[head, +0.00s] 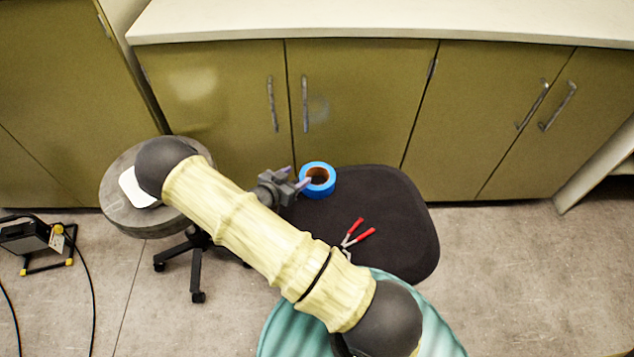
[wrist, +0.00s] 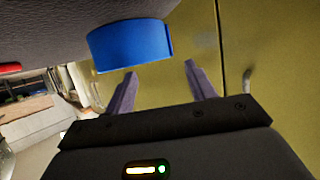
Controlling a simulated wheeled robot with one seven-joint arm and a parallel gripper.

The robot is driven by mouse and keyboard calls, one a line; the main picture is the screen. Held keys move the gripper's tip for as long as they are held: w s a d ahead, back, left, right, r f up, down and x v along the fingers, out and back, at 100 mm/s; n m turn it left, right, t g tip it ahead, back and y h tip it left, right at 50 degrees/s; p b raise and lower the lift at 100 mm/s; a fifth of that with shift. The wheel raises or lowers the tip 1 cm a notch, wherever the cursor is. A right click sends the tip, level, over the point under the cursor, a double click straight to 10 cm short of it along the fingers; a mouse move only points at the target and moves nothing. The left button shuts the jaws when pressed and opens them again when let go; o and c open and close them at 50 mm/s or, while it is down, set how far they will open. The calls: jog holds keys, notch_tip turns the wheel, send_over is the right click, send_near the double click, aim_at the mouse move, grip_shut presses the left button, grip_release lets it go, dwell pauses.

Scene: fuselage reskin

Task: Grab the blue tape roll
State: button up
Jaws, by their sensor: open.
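The blue tape roll (head: 318,187) lies flat on the dark seat near its back left edge in the head view. It also shows in the wrist view (wrist: 131,46), at the top, just beyond the fingertips. My gripper (head: 303,184) is at the left side of the roll in the head view, close to its rim. Its two fingers are apart with nothing between them in the wrist view (wrist: 160,70). Whether a fingertip touches the roll I cannot tell.
The dark seat (head: 408,215) also holds red-handled pliers (head: 358,233). A round stool (head: 125,200) with a white item (head: 133,188) stands at left. Olive cabinets (head: 365,95) rise close behind the seat. A work lamp (head: 35,238) with cables is on the floor at far left.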

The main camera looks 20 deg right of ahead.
aim_at(307, 170)
jog(key=shift+w+d+f, duration=0.25)
jog(key=shift+w+d, duration=0.1)
jog(key=shift+d, duration=0.2)
jog(key=shift+b+x, duration=0.9)
jog(key=shift+x, duration=1.75)
jog(key=shift+s, duration=0.1)
jog(key=c, duration=1.1)
